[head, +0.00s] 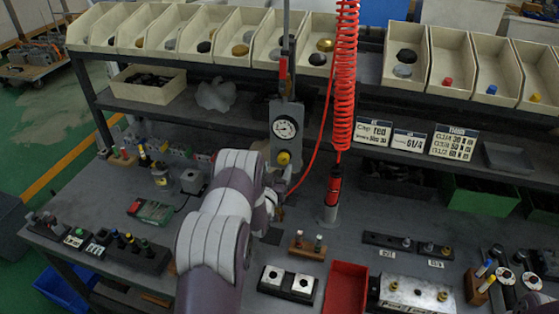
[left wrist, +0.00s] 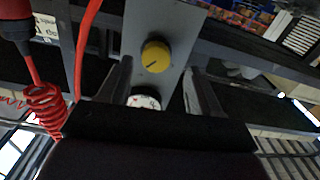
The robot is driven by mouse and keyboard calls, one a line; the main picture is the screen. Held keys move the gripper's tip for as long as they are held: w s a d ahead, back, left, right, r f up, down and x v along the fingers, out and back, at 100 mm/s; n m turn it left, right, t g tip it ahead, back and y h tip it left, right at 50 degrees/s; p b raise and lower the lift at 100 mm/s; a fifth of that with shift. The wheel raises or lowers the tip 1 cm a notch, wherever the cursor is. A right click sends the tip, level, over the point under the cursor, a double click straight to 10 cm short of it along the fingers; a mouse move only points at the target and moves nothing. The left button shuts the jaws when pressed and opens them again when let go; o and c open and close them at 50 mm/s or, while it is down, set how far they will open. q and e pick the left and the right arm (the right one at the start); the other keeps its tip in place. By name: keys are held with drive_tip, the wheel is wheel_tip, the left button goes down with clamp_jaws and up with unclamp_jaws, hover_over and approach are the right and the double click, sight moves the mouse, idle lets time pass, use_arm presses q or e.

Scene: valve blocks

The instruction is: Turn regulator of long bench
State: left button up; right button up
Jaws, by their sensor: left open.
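The regulator is a yellow knob (head: 283,157) on a grey panel (head: 285,113) hanging above the middle of the long bench. A round white gauge (head: 285,128) sits above the knob on the same panel. In the left wrist view the yellow knob (left wrist: 155,56) shows a dark pointer line, and the gauge (left wrist: 144,101) is partly hidden by my gripper. My left gripper (head: 277,190) is just below the knob in the head view. In the left wrist view its two fingers (left wrist: 160,88) are spread, with nothing between them touching the knob. My right gripper is not in view.
A coiled red hose (head: 345,80) with a red-handled tool (head: 333,190) hangs right of the panel. The bench (head: 345,245) carries a red tray (head: 346,288), a valve block (head: 415,292) and small dark stands. A shelf of cream bins (head: 405,60) runs above the back.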

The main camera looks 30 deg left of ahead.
sight(282, 161)
use_arm(q)
drive_tip(key=shift+d+x, duration=0.2)
drive_tip(key=shift+x, duration=1.05)
drive_tip(key=shift+w+d, duration=0.1)
drive_tip(key=shift+w, duration=0.4)
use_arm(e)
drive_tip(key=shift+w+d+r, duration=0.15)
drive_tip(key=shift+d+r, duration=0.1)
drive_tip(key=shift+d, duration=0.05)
use_arm(q)
drive_tip(key=shift+s, duration=0.1)
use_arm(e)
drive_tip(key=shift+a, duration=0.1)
